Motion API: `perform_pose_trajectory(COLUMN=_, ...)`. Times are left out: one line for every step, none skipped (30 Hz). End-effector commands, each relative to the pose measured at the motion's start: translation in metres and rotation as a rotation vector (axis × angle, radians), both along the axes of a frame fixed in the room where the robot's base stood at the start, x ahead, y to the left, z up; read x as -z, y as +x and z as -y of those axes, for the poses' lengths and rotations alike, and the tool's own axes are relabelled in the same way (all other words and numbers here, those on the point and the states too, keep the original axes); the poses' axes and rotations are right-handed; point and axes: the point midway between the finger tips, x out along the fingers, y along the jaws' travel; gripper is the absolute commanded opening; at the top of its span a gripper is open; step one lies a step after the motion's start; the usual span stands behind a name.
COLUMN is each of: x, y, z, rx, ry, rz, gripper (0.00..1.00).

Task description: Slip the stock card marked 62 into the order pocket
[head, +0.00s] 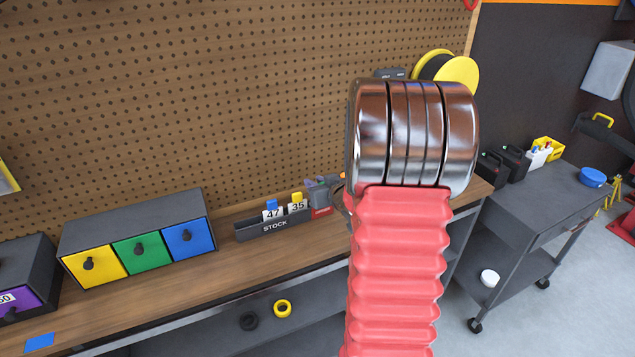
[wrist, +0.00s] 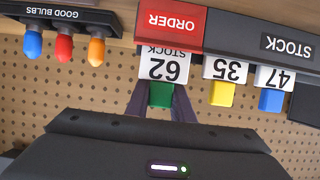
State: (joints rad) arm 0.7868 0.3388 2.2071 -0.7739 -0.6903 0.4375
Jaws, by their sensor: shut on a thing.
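The stock card marked 62 (wrist: 164,67) has a green tab (wrist: 160,94), and my gripper (wrist: 161,97) is shut on that tab. The wrist view is upside down. The card is at the rim of the red-fronted order pocket (wrist: 172,22), in line with it; I cannot tell whether its edge is inside. Its number and the word STOCK show. In the head view my gripper (head: 328,187) is above the red order front (head: 321,212), partly hidden by my arm, and I cannot make out the card there.
Cards 35 (wrist: 226,70) and 47 (wrist: 273,77) stand in the grey stock rack (head: 274,228) beside the order pocket. A good-bulbs holder (wrist: 60,14) with coloured bulbs is on the pocket's other side. A drawer unit (head: 136,240) stands left on the wooden bench.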

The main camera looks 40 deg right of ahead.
Motion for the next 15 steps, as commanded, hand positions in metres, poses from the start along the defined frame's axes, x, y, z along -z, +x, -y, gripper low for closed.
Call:
perform_pose_trajectory(x=0.0000, y=0.0000, z=0.0000, rx=0.000, ry=0.000, rz=0.000, gripper=0.00)
perform_pose_trajectory(x=0.0000, y=0.0000, z=0.0001, rx=0.000, ry=0.000, rz=0.000, gripper=0.00)
perform_pose_trajectory(x=0.0000, y=-0.0001, z=0.0001, rx=0.000, ry=0.000, rz=0.000, gripper=0.00)
perform_pose_trajectory(x=-0.0001, y=-0.0001, z=0.0001, rx=0.000, ry=0.000, rz=0.000, gripper=0.00)
perform_pose_trajectory(x=-0.0001, y=-0.0001, z=0.0001, rx=0.000, ry=0.000, rz=0.000, gripper=0.00)
perform_pose_trajectory(x=-0.0001, y=-0.0001, z=0.0001, rx=0.000, ry=0.000, rz=0.000, gripper=0.00)
perform_pose_trajectory(x=-0.0001, y=-0.0001, z=0.0002, rx=0.000, ry=0.000, rz=0.000, gripper=0.00)
perform_pose_trajectory(x=-0.0001, y=-0.0001, z=0.0002, rx=0.000, ry=0.000, rz=0.000, gripper=0.00)
perform_pose_trajectory(x=-0.0001, y=-0.0001, z=0.0002, rx=0.000, ry=0.000, rz=0.000, gripper=0.00)
perform_pose_trajectory(x=-0.0002, y=-0.0001, z=0.0002, rx=0.000, ry=0.000, rz=0.000, gripper=0.22)
perform_pose_trajectory(x=-0.0003, y=-0.0002, z=0.0003, rx=0.000, ry=0.000, rz=0.000, gripper=0.24)
perform_pose_trajectory(x=-0.0002, y=-0.0002, z=0.0002, rx=0.000, ry=0.000, rz=0.000, gripper=0.27)
perform_pose_trajectory(x=-0.0003, y=-0.0002, z=0.0003, rx=0.000, ry=0.000, rz=0.000, gripper=0.29)
perform_pose_trajectory(x=-0.0003, y=-0.0002, z=0.0003, rx=0.000, ry=0.000, rz=0.000, gripper=0.31)
perform_pose_trajectory(x=-0.0003, y=-0.0002, z=0.0004, rx=0.000, ry=0.000, rz=0.000, gripper=0.34)
